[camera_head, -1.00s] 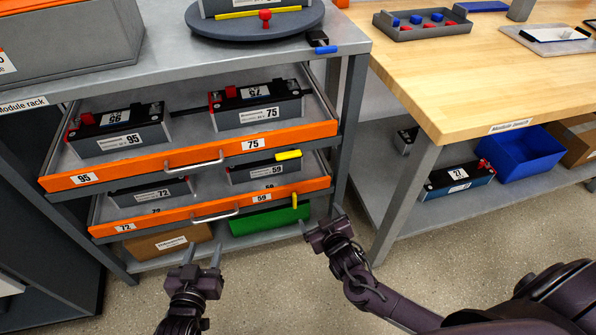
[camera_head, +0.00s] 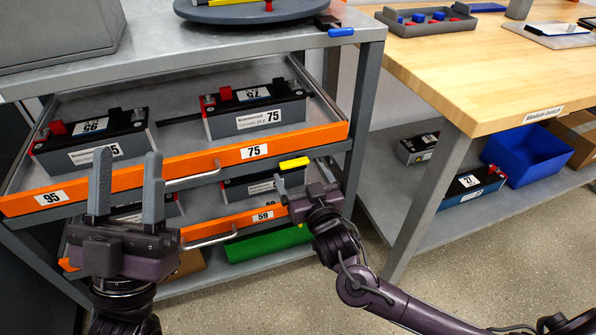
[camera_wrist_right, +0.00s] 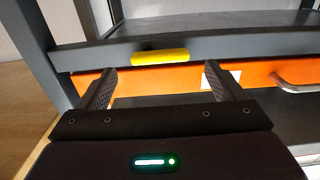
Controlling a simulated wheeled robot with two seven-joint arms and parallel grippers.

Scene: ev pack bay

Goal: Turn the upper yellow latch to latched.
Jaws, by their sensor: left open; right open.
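The upper yellow latch (camera_head: 294,163) is a small bar lying roughly level on the rack frame, just under the right end of the upper orange drawer front (camera_head: 255,151). In the right wrist view the yellow latch (camera_wrist_right: 160,57) lies across a dark grey rail, ahead of and between my fingertips, with no contact visible. My right gripper (camera_head: 303,178) is open and empty, just below the latch; its fingers also show in the right wrist view (camera_wrist_right: 160,75). My left gripper (camera_head: 128,158) is open and empty, in front of the drawers at left. The lower yellow latch is hidden now.
The lower orange drawer front (camera_head: 245,217) with its handle (camera_head: 208,238) lies beside my right gripper. Battery modules (camera_head: 255,110) sit in the upper drawer. A wooden bench (camera_head: 490,75) stands at right, with a blue bin (camera_head: 527,150) below. The floor between is clear.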

